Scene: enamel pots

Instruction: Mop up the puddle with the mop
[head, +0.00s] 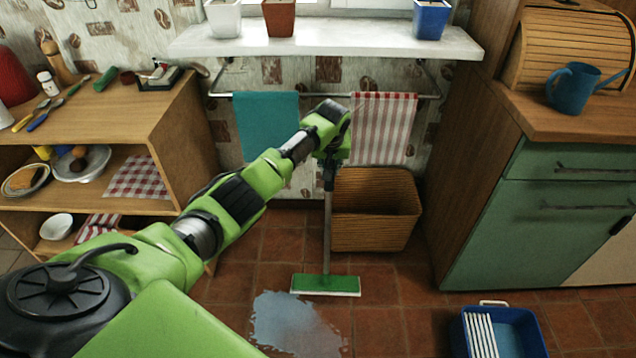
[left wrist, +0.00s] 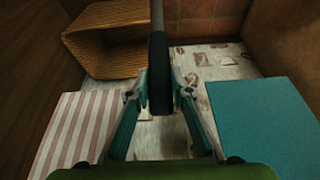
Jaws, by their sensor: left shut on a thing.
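The mop has a flat green head (head: 326,286) resting on the tiled floor and a thin grey handle (head: 327,235) standing nearly upright. My left gripper (head: 330,178) is shut on the upper part of the handle; in the left wrist view its fingers (left wrist: 160,92) sit on both sides of the dark grip. The pale bluish puddle (head: 290,324) lies on the floor just in front and left of the mop head, partly cut off by the lower edge and my arm. My right gripper is not in view.
A wicker basket (head: 375,215) stands behind the mop. A blue bucket (head: 535,335) with a white grille stands at the lower right. A wooden shelf (head: 185,140) is at left, a green cabinet (head: 530,225) at right. Teal (head: 265,125) and striped (head: 383,125) towels hang on a rail.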

